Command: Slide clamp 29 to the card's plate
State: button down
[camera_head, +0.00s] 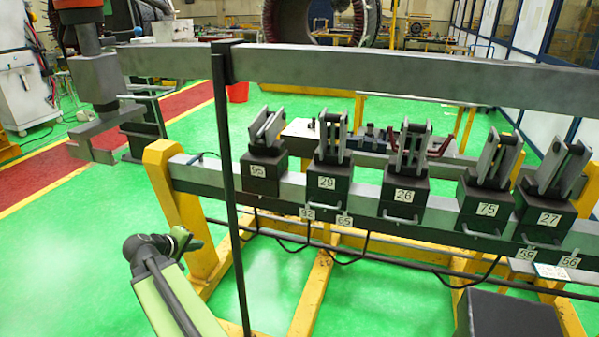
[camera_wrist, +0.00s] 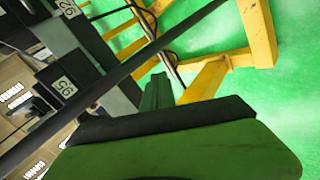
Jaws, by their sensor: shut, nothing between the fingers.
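Clamp 29 (camera_head: 328,183) is a black block with upright grey jaws on the grey rail, second from the left in the head view. A small white card (camera_head: 551,272) with unreadable print hangs low at the right, near plates 59 (camera_head: 527,254) and 56 (camera_head: 570,262). Plates 92 (camera_head: 307,213) and 65 (camera_head: 344,220) sit on the rail's front below clamp 29. My green gripper (camera_head: 186,241) is shut and empty, left of and below the clamps, touching none. It also shows in the wrist view (camera_wrist: 157,92).
The leftmost clamp (camera_head: 263,175), seemingly 95, and clamps 26 (camera_head: 404,190), 75 (camera_head: 486,205) and 27 (camera_head: 544,212) share the rail. A dark upright post (camera_head: 228,190) stands between my gripper and the clamps. A thin dark bar (camera_head: 400,258) runs before the rail. Yellow legs (camera_head: 180,205) support it.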

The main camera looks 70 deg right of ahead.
jog(key=s+d+r+g+h, duration=0.1)
jog(key=s+d+r+h, duration=0.1)
jog(key=s+d+r, duration=0.5)
jog(key=s+d+r+n+g+h, duration=0.1)
jog(key=s+d+r+h, duration=0.25)
jog(key=d, duration=0.45)
jog(key=s+d+r+g+h, duration=0.1)
jog(key=s+d+r+h, duration=0.1)
jog(key=s+d+r, duration=0.4)
jog(key=d, duration=0.3)
jog(key=s+d+f, duration=0.1)
jog(key=d, duration=0.3)
jog(key=s+d, duration=0.1)
jog(key=d, duration=0.3)
jog(key=shift+s+d+f, duration=0.1)
jog(key=shift+s+f, duration=0.05)
jog(key=shift+f, duration=0.25)
jog(key=s, duration=0.4)
